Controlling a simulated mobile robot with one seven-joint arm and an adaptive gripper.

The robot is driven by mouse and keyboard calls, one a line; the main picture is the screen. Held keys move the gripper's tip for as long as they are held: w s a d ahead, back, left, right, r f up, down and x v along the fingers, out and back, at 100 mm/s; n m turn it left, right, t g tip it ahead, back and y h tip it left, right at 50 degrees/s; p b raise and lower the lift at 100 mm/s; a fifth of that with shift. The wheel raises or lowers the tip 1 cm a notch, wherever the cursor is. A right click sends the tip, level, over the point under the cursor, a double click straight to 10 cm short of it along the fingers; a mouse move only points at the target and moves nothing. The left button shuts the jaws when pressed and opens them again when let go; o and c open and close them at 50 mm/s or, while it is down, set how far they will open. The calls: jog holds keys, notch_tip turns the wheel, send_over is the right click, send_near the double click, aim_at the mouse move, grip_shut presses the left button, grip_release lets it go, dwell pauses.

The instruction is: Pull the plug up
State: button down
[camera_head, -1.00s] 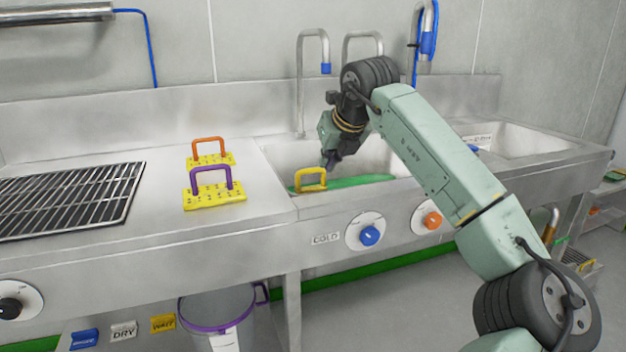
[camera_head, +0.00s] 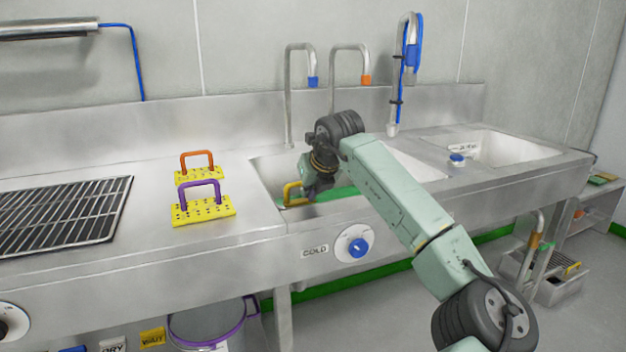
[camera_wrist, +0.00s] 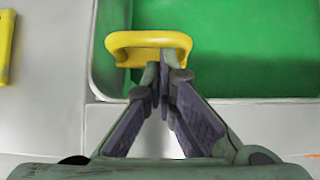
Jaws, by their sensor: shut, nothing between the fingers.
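A yellow looped handle (camera_head: 288,193) stands at the left front corner of the left sink basin (camera_head: 265,172), whose inside shows green. The wrist view shows the handle (camera_wrist: 148,39) as a thick yellow loop over the green area (camera_wrist: 230,50). Whether this handle belongs to the plug I cannot tell, as its lower part is hidden. My gripper (camera_wrist: 165,65) is shut and empty, with its fingertips at the near side of the loop, right of its middle. Whether they touch it is unclear. In the head view my wrist hides the fingertips.
Two yellow perforated plates, with purple (camera_head: 200,207) and orange (camera_head: 197,172) handles, lie on the counter left of the basin. A wire rack (camera_head: 60,215) is farther left. Taps (camera_head: 288,95) rise behind the basin. A blue-topped piece (camera_head: 457,159) sits by the right basin.

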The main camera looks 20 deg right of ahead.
jog(key=shift+w+f, duration=0.4)
jog(key=shift+f, duration=0.1)
jog(key=shift+r+p, duration=1.05)
jog(key=shift+r, duration=1.65)
